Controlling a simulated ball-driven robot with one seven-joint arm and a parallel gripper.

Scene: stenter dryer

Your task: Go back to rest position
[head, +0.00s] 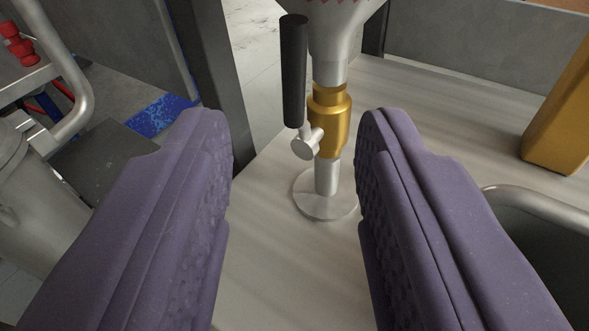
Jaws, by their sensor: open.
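My gripper (293,165) fills the lower part of the head view. Its two purple padded fingers are wide apart with nothing between them. Beyond the fingertips stands a brass valve (331,120) on a metal pipe. Its black lever handle (293,70) stands upright to the left of the valve. The pipe goes down to a round metal flange (325,195) on a light grey surface. The fingers appear apart from the valve and the handle.
A metal funnel-shaped vessel (335,30) joins the pipe from above. A dark post (222,80) stands to the left. A yellow block (562,115) is at the right, above a curved metal rim (540,197). Red fittings (18,45) and a bent rail (82,100) are at the far left.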

